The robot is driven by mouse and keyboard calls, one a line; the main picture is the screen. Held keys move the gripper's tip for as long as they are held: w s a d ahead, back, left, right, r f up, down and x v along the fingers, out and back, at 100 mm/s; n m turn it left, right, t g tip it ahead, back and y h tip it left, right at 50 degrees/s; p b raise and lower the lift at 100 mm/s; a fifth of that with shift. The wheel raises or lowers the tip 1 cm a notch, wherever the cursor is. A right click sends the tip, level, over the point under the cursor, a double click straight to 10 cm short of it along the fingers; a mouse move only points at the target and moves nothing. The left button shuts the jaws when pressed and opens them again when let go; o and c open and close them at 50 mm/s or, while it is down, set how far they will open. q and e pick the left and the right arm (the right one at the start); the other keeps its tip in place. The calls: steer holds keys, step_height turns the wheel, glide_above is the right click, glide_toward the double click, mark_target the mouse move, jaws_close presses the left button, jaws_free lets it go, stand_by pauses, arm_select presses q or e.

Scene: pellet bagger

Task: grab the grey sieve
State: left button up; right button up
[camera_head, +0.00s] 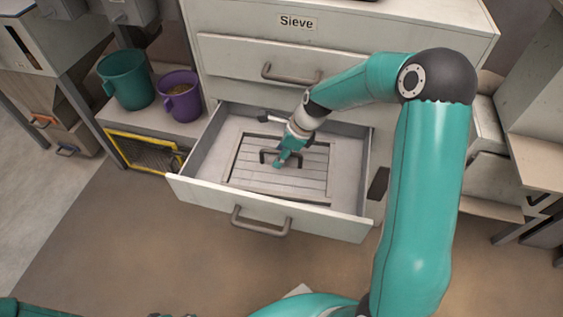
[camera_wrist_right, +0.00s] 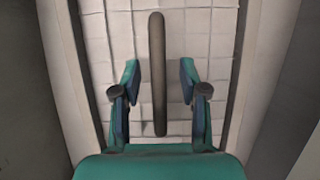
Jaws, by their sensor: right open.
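The grey sieve (camera_head: 251,182) is a flat, slatted rectangular panel with a dark handle (camera_head: 267,156) on top. It lies inside the open drawer (camera_head: 205,188). My right gripper (camera_head: 280,163) is over the sieve at its handle and hides part of it. In the right wrist view the handle (camera_wrist_right: 157,75) runs lengthwise between the two open fingers (camera_wrist_right: 160,82), with a gap on each side. The sieve's light surface (camera_wrist_right: 205,45) shows behind it. I see no contact with the handle. My left gripper is not recognisable in the head view.
The drawer front with its handle (camera_head: 262,222) sticks out from a cabinet labelled Sieve (camera_head: 297,22). A closed drawer (camera_head: 290,73) is above. A green bucket (camera_head: 126,80) and a purple one (camera_head: 180,97) stand on a shelf at left. The floor (camera_head: 120,240) in front is clear.

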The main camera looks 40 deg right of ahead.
jaws_close()
stand_by(0.3)
steer(key=shift+r, duration=0.15)
stand_by(0.3)
